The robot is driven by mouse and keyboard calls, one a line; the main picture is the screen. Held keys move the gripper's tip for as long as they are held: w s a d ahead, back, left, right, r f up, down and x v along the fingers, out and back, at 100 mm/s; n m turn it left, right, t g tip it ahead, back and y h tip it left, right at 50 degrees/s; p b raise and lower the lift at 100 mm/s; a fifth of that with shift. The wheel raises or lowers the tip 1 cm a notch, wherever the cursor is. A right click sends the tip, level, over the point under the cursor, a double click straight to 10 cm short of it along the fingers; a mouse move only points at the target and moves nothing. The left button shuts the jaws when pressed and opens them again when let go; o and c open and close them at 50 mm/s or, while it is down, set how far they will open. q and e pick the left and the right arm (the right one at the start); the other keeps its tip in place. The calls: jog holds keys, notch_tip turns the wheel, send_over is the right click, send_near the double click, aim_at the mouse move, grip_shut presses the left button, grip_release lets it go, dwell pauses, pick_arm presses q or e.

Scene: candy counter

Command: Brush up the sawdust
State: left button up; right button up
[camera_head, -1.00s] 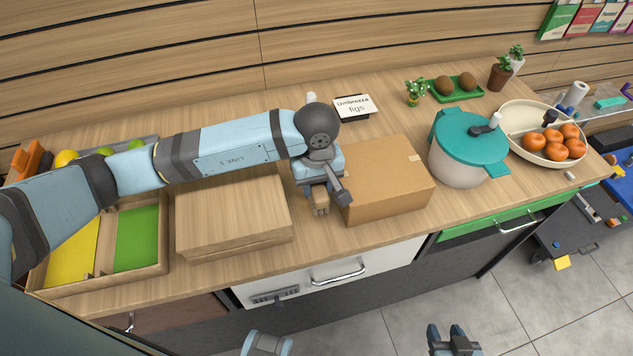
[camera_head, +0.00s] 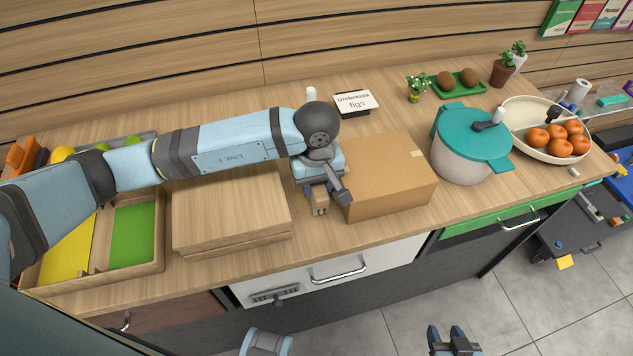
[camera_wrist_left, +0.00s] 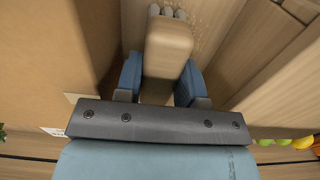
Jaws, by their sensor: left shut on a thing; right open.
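My left gripper (camera_head: 320,190) points down at the counter, between the stacked wooden boards and the cardboard box. It is shut on a wooden-handled brush (camera_head: 320,206), mostly hidden by the gripper in the head view. In the left wrist view the brush's pale wooden handle (camera_wrist_left: 168,42) stands between the blue fingers, with light grey bristle tufts at its far end. Fine pale specks, likely the sawdust (camera_wrist_left: 205,12), lie on the counter beside the bristles; I cannot make them out in the head view. My right gripper (camera_head: 454,338) is open and empty, low in front of the counter.
The cardboard box (camera_head: 390,175) stands close right of my left gripper, the wooden boards (camera_head: 230,212) close left. A teal-lidded pot (camera_head: 465,155), a bowl of oranges (camera_head: 518,110) and a sign (camera_head: 355,103) stand further off. A divided wooden tray (camera_head: 160,240) is at the left.

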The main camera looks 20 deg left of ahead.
pick_arm(q)
jog(key=shift+f+b, duration=0.3)
jog(key=shift+b, duration=0.55)
dwell(1.1)
